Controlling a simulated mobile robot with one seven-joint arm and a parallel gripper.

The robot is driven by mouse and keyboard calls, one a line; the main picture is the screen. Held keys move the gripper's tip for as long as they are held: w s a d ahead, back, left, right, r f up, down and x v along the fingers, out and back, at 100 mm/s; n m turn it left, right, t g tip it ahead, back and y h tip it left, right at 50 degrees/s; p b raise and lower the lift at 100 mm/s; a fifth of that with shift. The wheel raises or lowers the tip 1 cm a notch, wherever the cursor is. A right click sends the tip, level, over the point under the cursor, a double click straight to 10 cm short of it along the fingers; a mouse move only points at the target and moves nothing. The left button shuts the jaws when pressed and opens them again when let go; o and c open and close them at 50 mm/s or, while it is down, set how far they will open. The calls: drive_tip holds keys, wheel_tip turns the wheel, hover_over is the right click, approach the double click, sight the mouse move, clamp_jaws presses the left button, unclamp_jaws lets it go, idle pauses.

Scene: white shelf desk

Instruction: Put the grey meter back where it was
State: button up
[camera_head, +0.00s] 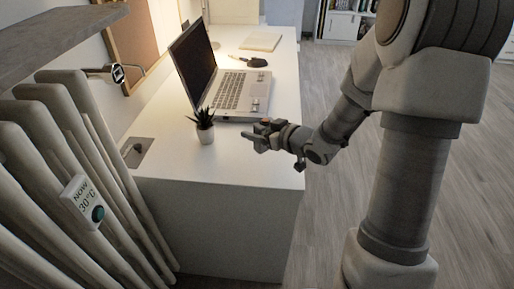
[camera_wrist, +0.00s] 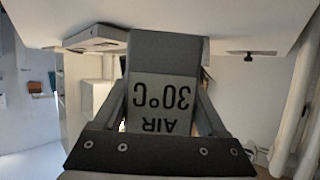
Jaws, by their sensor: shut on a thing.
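My gripper (camera_head: 262,138) is over the white desk's near right part, to the right of the potted plant. It is shut on the grey meter (camera_wrist: 168,52). In the wrist view the meter stands between the two fingers, its label reading "AIR 30°C" upside down. A white device (camera_head: 84,203) reading "NOW 30°C" with a green round knob is on the pale radiator (camera_head: 60,140) at the left.
The white desk (camera_head: 180,165) holds a small potted plant (camera_head: 205,134), an open laptop (camera_head: 243,92), a dark object (camera_head: 250,61) and a notebook (camera_head: 260,41). A small dial (camera_head: 117,74) with a metal pipe is by the wall. The desk's near left top is mostly clear.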

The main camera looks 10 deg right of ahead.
drive_tip(key=shift+w+a+f, duration=0.15)
drive_tip(key=shift+a+f, duration=0.1)
drive_tip(key=shift+f, duration=0.3)
drive_tip(key=shift+f+b, duration=1.05)
drive_tip(key=shift+f, duration=0.5)
drive_tip(key=shift+f, duration=0.2)
drive_tip(key=o, duration=1.5)
drive_tip(key=shift+o, duration=0.2)
drive_tip(key=shift+s+d+r, duration=0.15)
drive_tip(key=shift+s+r, duration=0.05)
drive_tip(key=shift+r, duration=0.15)
drive_tip(key=p+v, duration=0.4)
drive_tip(key=v, duration=0.7)
drive_tip(key=shift+s+d, duration=0.15)
drive_tip(key=shift+s, duration=0.05)
